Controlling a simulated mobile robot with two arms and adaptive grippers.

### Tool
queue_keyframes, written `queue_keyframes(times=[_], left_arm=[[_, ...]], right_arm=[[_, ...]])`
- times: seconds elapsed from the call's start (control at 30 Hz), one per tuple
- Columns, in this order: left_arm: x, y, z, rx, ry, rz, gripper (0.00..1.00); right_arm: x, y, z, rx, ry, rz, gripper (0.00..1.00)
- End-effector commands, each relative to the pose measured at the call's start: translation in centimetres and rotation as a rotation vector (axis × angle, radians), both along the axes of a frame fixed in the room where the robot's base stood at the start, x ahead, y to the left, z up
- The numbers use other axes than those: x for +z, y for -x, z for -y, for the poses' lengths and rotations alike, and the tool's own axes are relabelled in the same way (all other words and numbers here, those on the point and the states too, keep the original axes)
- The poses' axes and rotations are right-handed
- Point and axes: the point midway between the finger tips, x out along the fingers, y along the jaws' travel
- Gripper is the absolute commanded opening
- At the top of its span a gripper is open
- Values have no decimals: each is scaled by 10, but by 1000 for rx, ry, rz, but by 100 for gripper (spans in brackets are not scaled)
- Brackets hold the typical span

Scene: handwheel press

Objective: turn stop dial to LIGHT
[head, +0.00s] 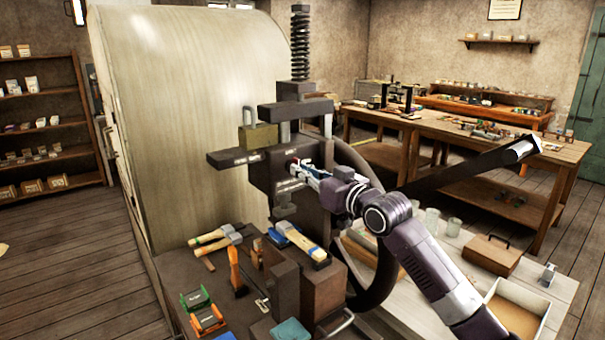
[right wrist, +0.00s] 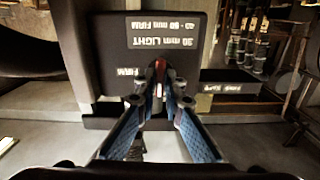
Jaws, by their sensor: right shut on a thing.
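The stop dial (right wrist: 158,88) is a small knob with a red and white mark, in the middle of the right wrist view. It sits on the dark press plate (right wrist: 115,55), whose white lettering reads upside down there, with LIGHT and FIRM legible. My right gripper (right wrist: 160,98) is shut on the dial, a fingertip on each side. In the head view my right gripper (head: 308,170) reaches from the right to the front of the press (head: 270,172); the dial is mostly hidden there. Which label the dial points at I cannot tell. My left gripper is out of view.
The handwheel rim (head: 376,275) curves behind and below my right arm. A lever (head: 470,172) sticks out to the right. A large pale drum (head: 190,110) stands left of the press.

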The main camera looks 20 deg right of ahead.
Motion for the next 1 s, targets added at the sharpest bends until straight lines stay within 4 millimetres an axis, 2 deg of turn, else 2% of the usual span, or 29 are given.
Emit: queue_keyframes(times=[0.67,0.7,0.83,1.0], left_arm=[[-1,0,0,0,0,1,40],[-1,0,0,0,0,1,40],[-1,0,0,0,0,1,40],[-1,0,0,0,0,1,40]], right_arm=[[0,0,0,-1,58,20,0],[0,0,0,-1,58,20,12],[0,0,0,0,57,20,26],[0,0,0,0,55,20,26]])
